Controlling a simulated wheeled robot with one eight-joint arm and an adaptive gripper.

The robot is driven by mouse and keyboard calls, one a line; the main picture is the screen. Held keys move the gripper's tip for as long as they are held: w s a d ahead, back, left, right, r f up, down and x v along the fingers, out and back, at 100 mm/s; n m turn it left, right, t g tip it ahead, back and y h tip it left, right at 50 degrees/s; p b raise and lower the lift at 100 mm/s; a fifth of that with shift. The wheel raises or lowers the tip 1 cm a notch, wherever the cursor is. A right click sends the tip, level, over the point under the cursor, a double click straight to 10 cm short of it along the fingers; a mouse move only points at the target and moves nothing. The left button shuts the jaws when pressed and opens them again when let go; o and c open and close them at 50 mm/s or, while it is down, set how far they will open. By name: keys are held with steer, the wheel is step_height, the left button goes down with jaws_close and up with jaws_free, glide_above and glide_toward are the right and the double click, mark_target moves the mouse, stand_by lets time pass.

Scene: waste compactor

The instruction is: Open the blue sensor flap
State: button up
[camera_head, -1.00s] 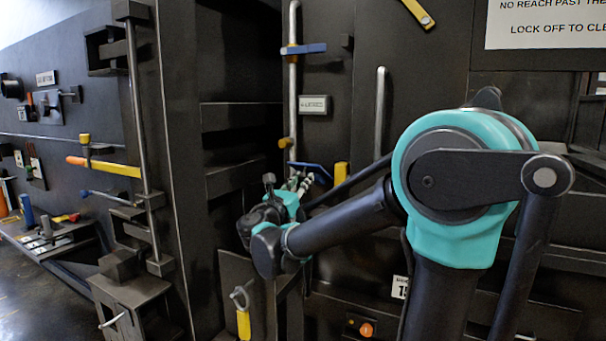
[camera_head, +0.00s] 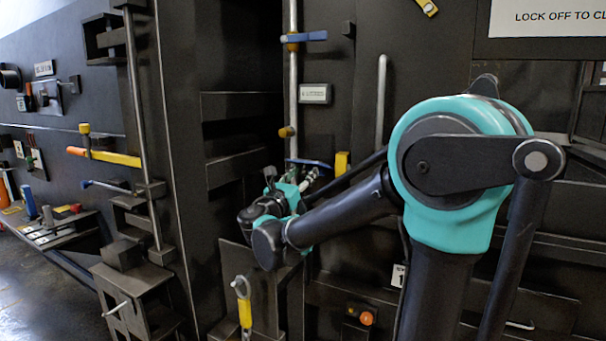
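A thin blue piece (camera_head: 312,163) sticks out beside the lower end of a vertical metal rod, just behind my gripper. A larger blue bar (camera_head: 306,36) with an orange-yellow collar sits higher on the same rod. I cannot tell for certain which of these is the sensor flap. My gripper (camera_head: 307,181) is at the lower middle, with its small fingers pointing up and away, just below the thin blue piece. Whether they touch is too small to tell. The finger gap is not clear, and part of the wrist is hidden behind my forearm.
A yellow block (camera_head: 342,162) stands right of the thin blue piece. A vertical grey handle (camera_head: 381,102) is farther right. A yellow-gripped hook handle (camera_head: 244,302) and an orange button (camera_head: 366,318) are below. A dark upright panel (camera_head: 187,150) stands to the left.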

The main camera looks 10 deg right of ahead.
steer(key=v, duration=1.2)
steer(key=shift+c, duration=0.6)
